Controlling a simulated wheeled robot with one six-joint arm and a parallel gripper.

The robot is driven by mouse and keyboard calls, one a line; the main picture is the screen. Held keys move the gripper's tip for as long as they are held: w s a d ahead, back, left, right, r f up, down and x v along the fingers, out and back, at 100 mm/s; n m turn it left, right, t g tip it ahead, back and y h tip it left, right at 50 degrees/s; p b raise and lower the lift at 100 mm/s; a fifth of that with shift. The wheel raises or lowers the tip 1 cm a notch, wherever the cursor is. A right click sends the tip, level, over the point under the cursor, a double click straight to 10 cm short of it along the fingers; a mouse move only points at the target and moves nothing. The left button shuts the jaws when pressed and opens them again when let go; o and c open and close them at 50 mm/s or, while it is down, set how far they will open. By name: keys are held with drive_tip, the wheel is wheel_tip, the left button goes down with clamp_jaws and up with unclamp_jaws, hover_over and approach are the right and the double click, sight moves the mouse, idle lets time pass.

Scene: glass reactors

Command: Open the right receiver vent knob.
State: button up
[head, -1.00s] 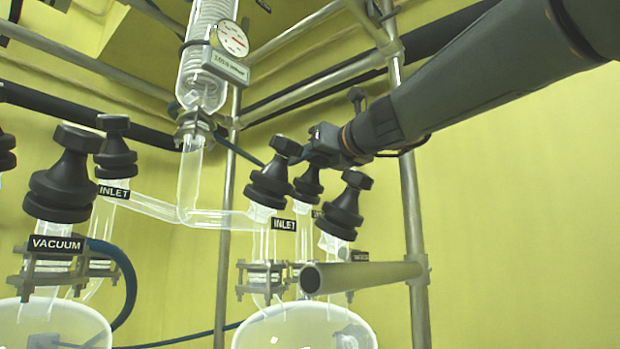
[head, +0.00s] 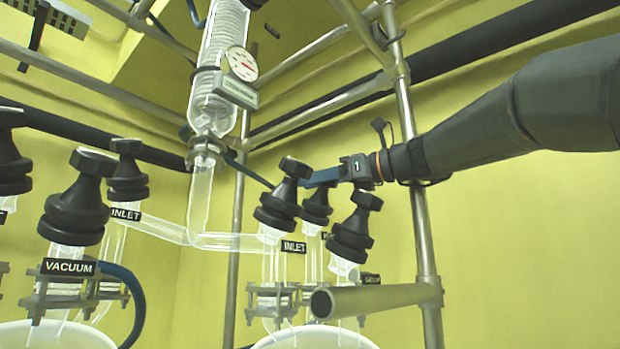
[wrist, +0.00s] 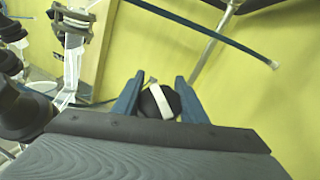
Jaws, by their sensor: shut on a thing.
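The right receiver's knob group stands above a glass vessel in the head view. My gripper is shut on this knob. The exact finger contact is hard to see.
The INLET knob (head: 280,200) stands close on the left, and another black knob (head: 355,230) close in front on the right. A metal rail (head: 385,297) runs below, and an upright pole (head: 412,170) stands behind my arm. The VACUUM knob (head: 75,200) is further left.

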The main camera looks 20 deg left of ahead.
idle(0.4)
drive_tip(key=o, duration=1.1)
drive_tip(key=shift+c, duration=0.2)
drive_tip(key=shift+r, duration=0.15)
wheel_tip(320, 180, up, 10)
drive_tip(key=p, duration=0.3)
